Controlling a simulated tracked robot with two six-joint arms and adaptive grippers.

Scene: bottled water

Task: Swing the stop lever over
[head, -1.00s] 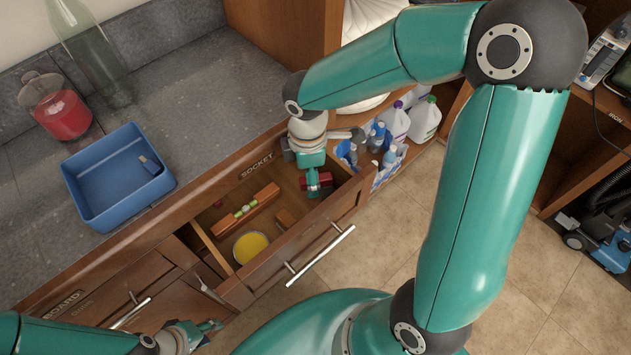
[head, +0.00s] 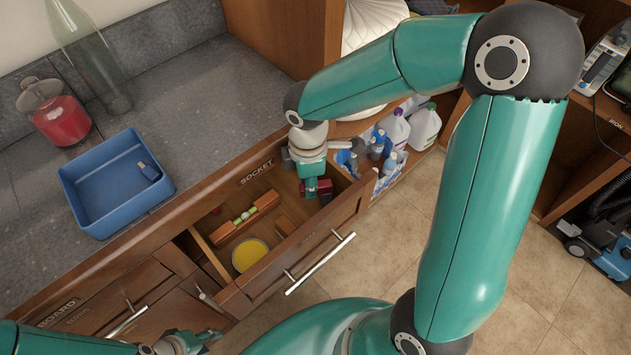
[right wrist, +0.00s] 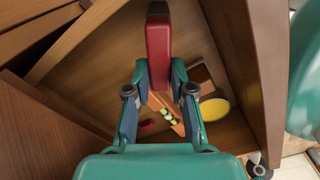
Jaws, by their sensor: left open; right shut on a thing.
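A red bar-like piece (head: 322,186), which looks like the stop lever, is at the right end of the open drawer (head: 345,208). It also shows in the right wrist view (right wrist: 158,50), upright between the fingertips. My right gripper (head: 310,190) reaches down into the drawer and is shut on this red piece. Its fingers (right wrist: 160,82) hide the lower part, so I cannot see what it is fixed to. My left gripper (head: 200,338) is open and empty, low at the left, in front of the cabinet.
A blue tray (head: 85,214) stands on the counter. Bottles and jugs (head: 395,130) stand right of the drawer.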

